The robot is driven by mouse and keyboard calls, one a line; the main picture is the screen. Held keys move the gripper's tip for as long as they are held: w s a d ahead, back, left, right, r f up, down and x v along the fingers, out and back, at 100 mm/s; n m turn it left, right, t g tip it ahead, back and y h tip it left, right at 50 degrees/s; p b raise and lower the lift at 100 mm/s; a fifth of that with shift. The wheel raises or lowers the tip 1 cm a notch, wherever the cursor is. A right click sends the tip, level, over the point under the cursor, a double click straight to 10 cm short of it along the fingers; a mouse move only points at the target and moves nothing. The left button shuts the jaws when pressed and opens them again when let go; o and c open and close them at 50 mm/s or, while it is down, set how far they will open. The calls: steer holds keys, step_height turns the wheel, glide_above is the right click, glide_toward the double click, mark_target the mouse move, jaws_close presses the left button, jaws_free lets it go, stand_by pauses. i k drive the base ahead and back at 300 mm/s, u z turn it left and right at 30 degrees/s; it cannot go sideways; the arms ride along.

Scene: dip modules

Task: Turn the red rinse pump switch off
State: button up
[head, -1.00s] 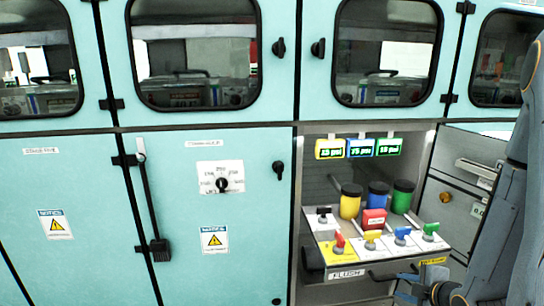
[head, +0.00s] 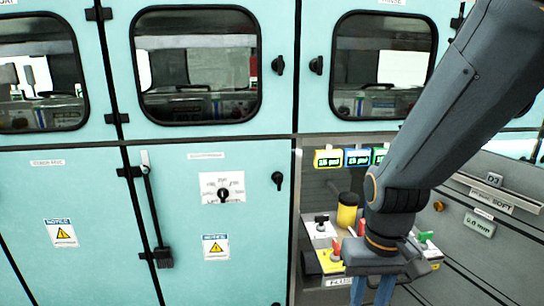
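A red-handled switch (head: 335,248) stands at the front left of the pull-out panel, on a yellow label plate (head: 330,264). A second red part (head: 361,228) behind it is mostly hidden by my arm. I cannot read which one is labelled rinse pump, nor tell whether either is on or off. My gripper (head: 371,291) points down in front of the panel, right of the red-handled switch and apart from it. Its two blue fingers show a gap with nothing seen between them; their tips run out of the frame.
A black-handled switch (head: 320,220) and a yellow canister (head: 347,211) stand near the red handle. A green-handled switch (head: 425,239) shows right of my arm; my arm hides the panel's middle. Lit displays (head: 328,158) hang above. A closed cabinet door (head: 105,195) fills the left.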

mark_target(337, 247)
steer(key=u, duration=1.6)
steer(key=i, duration=1.05)
steer(key=z, duration=2.05)
